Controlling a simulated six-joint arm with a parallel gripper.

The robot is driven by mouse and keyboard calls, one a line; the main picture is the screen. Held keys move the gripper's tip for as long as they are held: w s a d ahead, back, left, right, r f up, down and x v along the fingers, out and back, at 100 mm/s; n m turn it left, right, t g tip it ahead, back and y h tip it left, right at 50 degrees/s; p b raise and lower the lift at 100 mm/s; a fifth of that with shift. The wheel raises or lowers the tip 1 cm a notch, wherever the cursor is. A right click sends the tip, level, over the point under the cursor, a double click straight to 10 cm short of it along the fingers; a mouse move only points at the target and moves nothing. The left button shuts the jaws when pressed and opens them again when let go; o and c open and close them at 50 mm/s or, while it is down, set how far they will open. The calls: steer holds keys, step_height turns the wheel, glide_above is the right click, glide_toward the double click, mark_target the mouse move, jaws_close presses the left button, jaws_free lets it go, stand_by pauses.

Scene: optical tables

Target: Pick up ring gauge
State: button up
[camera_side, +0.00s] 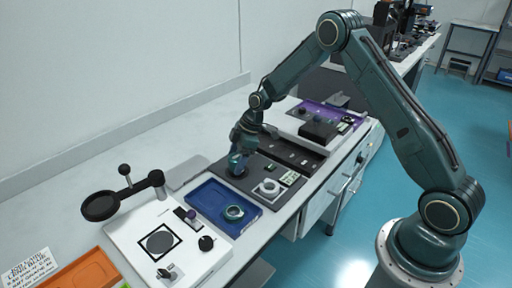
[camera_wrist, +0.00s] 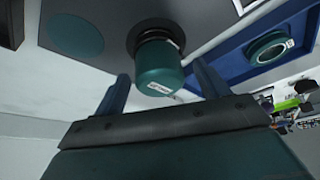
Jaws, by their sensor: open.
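A ring (camera_side: 234,212), which looks like the ring gauge, lies in the blue tray (camera_side: 207,197) in the side view. It also shows in the wrist view (camera_wrist: 287,43), teal with a pale inner rim, in the tray at upper right. My gripper (camera_side: 238,166) is over the dark board behind the tray, away from this ring. In the wrist view my gripper (camera_wrist: 162,82) is open. A teal cylinder (camera_wrist: 160,72) with a white label and black base appears between its fingers; I cannot tell whether they touch it.
A white plate (camera_side: 128,231) with a black-armed stand (camera_side: 128,190) is at front left. An orange tray (camera_side: 78,272) lies at lower left.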

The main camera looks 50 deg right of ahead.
mark_target(236, 156)
steer(key=c, duration=1.2)
steer(key=shift+r, duration=0.15)
step_height(236, 156, up, 20)
stand_by(0.5)
